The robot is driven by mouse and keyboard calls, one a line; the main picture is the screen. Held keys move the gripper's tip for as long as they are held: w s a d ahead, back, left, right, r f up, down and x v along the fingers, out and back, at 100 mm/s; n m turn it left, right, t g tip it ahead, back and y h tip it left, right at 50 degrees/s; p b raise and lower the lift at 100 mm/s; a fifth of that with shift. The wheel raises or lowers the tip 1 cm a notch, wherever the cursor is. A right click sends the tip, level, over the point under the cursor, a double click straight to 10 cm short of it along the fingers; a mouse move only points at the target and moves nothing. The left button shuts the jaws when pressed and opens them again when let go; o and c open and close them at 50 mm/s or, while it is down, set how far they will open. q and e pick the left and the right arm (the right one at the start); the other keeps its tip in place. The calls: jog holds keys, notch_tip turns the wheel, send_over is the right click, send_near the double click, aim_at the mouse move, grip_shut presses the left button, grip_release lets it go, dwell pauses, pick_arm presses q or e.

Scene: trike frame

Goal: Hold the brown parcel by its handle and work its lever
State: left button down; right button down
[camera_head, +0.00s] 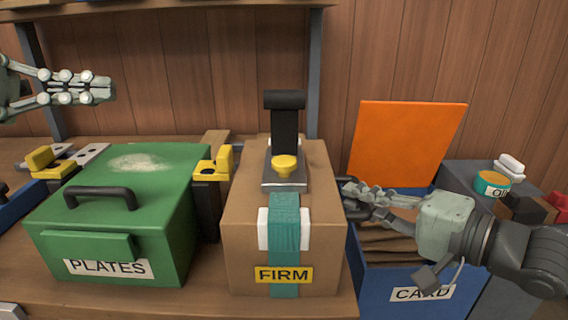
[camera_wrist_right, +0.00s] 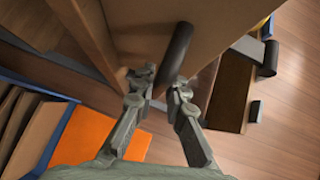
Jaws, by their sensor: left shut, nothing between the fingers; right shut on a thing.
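The brown parcel (camera_head: 245,215) stands on the bench, marked FIRM, with a teal strap down its front. On its top sit a grey plate with a yellow knob (camera_head: 285,166) and an upright black lever (camera_head: 285,120) with a wide head. My right gripper (camera_head: 345,194) is at the parcel's right side. In the right wrist view its fingers (camera_wrist_right: 163,88) are closed about the lower end of the black bar handle (camera_wrist_right: 176,52) on the parcel's side. My left gripper (camera_head: 112,88) is shut and empty, raised at the upper left, well away from the parcel and lever.
A green PLATES box (camera_head: 120,210) with a black handle stands left of the parcel. A yellow-topped clamp (camera_head: 215,163) stands between them. To the right is a blue CARD bin (camera_head: 395,290) with an orange sheet (camera_head: 405,140). Air above the parcel is free around the lever.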

dwell(0.3)
jog(key=c, duration=1.5)
grip_release()
